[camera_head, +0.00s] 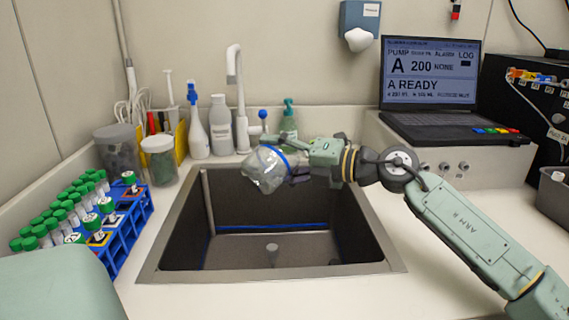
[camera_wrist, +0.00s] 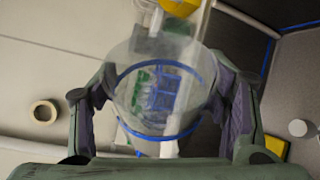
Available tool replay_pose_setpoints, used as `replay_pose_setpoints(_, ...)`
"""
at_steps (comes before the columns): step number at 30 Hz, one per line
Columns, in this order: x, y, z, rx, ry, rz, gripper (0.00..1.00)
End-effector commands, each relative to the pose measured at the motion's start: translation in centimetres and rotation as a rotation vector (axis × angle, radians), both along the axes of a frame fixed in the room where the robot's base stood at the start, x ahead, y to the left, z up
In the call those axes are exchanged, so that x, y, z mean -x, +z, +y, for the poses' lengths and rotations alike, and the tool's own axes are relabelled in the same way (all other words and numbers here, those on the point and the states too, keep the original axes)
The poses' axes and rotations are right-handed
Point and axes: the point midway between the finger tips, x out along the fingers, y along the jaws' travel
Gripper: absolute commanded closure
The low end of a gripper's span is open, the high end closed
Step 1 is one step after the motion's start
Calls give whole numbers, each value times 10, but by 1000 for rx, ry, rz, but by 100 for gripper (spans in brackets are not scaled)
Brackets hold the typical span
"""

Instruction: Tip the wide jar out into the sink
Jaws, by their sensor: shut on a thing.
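The wide jar (camera_head: 264,170) is clear with a blue band and is held tilted above the back of the sink (camera_head: 162,262). My gripper (camera_head: 294,164) is shut on the jar, reaching in from the right. In the wrist view the jar (camera_wrist: 158,88) sits between the two fingers of my gripper (camera_wrist: 165,110), and the blue band shows as a ring. The blue rack shows through its clear wall. I cannot tell whether any liquid is in the jar.
A faucet (camera_head: 236,90), bottles (camera_head: 220,125) and a soap pump (camera_head: 289,120) stand behind the sink. A blue rack (camera_head: 128,225) of green-capped tubes and two lidded containers stand left. A laptop (camera_head: 432,85) sits back right. The counter right of the sink is partly clear under my arm.

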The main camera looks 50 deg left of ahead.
Motion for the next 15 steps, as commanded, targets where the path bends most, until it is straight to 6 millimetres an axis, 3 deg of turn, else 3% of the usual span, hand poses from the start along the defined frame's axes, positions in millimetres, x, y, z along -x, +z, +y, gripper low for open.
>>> replay_pose_setpoints(4, 5, 6, -1, -46, 1, -438, 68)
replay_pose_setpoints(15, 16, 7, -2, -108, 0, -982, 68)
